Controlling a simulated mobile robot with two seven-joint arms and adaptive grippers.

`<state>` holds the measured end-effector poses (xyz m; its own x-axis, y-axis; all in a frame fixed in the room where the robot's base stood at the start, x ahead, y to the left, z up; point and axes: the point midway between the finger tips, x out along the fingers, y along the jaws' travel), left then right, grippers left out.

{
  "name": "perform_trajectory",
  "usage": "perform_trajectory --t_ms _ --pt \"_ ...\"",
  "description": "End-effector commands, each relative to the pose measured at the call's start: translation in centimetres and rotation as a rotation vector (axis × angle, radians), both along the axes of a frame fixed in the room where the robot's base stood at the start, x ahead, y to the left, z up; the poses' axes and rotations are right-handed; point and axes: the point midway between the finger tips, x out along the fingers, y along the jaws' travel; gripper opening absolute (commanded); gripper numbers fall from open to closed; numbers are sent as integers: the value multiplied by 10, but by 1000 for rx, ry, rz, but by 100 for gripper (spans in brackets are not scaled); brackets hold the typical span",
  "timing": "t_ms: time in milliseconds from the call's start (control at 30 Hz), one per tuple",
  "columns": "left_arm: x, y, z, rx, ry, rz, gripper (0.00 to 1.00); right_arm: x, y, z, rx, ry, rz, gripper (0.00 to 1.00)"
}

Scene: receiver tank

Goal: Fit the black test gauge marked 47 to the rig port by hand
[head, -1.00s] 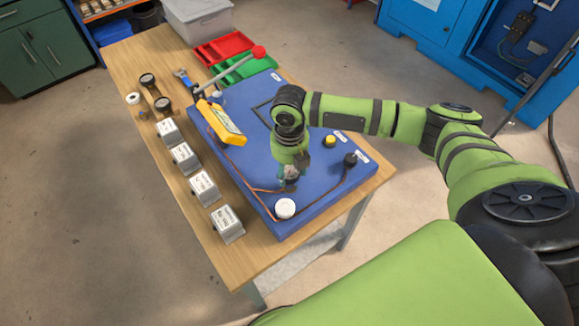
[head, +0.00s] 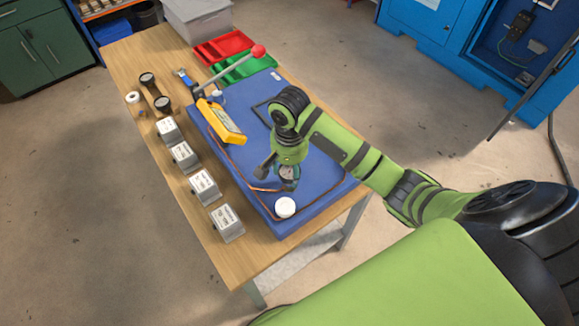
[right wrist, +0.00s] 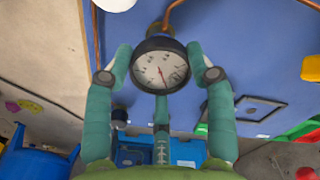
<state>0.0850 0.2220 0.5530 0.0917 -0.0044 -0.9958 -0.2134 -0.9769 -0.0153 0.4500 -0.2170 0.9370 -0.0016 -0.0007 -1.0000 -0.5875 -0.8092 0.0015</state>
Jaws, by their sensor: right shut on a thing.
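My right gripper (head: 287,180) is over the near part of the blue rig board (head: 300,222). In the right wrist view its teal fingers (right wrist: 160,78) close around a round gauge (right wrist: 160,62) with a black rim, white dial and dark needle. A number 47 cannot be read on it. A metal fitting (right wrist: 153,29) shows just past the gauge's rim, near a copper pipe (right wrist: 174,12). I cannot tell whether the gauge is seated on a port, as its underside is hidden. My left gripper is not in view.
A white round cap (head: 285,207) is close to the gripper. A yellow meter (head: 221,122) and a red-knobbed lever (head: 258,52) are on the board's far side. Labelled grey boxes (head: 204,187) and two dark-faced gauges (head: 162,104) line the left of the wooden bench (head: 255,262).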

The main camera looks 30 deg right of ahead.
Motion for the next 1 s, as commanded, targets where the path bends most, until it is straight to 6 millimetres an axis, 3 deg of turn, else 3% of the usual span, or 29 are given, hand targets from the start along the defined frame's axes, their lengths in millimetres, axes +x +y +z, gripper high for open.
perform_trajectory --t_ms 100,200,400,433,500,833,933,1000 --pt "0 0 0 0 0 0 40 -3 4 -3 8 10 -418 0" --pt "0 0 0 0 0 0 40 -2 2 -3 3 9 -609 0" --pt "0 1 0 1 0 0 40 -2 0 -3 -3 6 -633 0" --pt "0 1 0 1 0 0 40 -2 0 -3 -3 6 -633 59" --pt "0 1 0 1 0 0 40 -2 0 -3 -3 6 -631 83" --pt "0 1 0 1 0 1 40 -1 0 -2 -2 3 -613 83" --pt "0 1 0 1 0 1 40 0 -1 -1 -5 0 -423 83" --pt "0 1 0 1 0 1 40 0 -2 -1 -6 -1 -196 83"
